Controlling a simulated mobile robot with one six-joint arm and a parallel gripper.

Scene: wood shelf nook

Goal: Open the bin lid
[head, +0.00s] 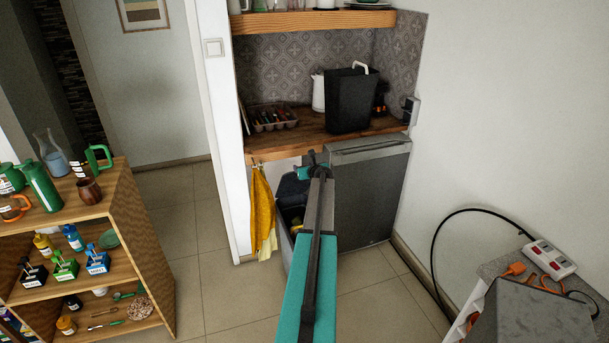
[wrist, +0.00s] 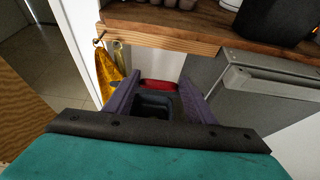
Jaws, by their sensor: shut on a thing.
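The bin (head: 289,222) stands on the floor under the wooden counter, left of the grey appliance. Its dark lid (head: 291,188) is raised at a tilt, and the bin mouth shows with something yellow inside. My gripper (head: 308,170) is at the lid, just below the counter edge, and my arm hides part of the bin. In the wrist view my purple fingers (wrist: 160,85) are shut on the lid. A red strip (wrist: 158,86) lies between the fingertips, with a dark blue hollow part (wrist: 154,104) nearer the camera. The exact grip contact is hard to see.
The counter edge (head: 280,151) is close above my gripper. A yellow towel (head: 262,210) hangs to the left, and the grey appliance (head: 368,195) stands right. A wooden shelf (head: 140,220) with bottles is far left. The floor between is clear.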

